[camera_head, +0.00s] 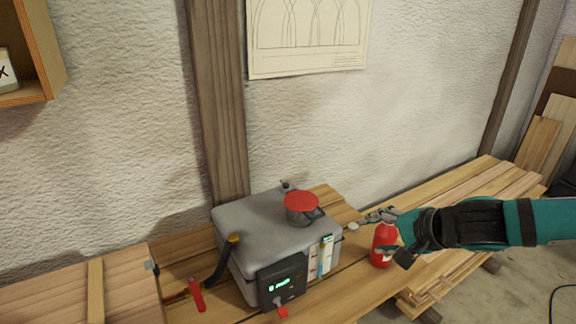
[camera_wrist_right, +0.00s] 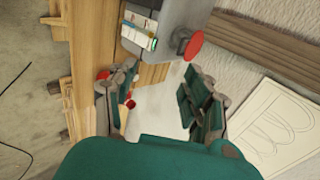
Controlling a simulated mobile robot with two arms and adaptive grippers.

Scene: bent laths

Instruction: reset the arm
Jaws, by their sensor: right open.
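My right arm (camera_head: 500,222) comes in from the right in the head view, and its teal and dark gripper (camera_head: 372,232) is open above the bench. In the wrist view its two fingers (camera_wrist_right: 158,90) stand apart with nothing clearly held between them. A red bottle (camera_head: 383,241) stands upright on the bench close by the fingers. In the wrist view only small red bits show around the left-hand finger; whether the finger touches the bottle I cannot tell. My left gripper is not in view.
Wooden laths (camera_head: 440,262) lie under the arm. A plastered wall (camera_head: 400,110) rises behind.

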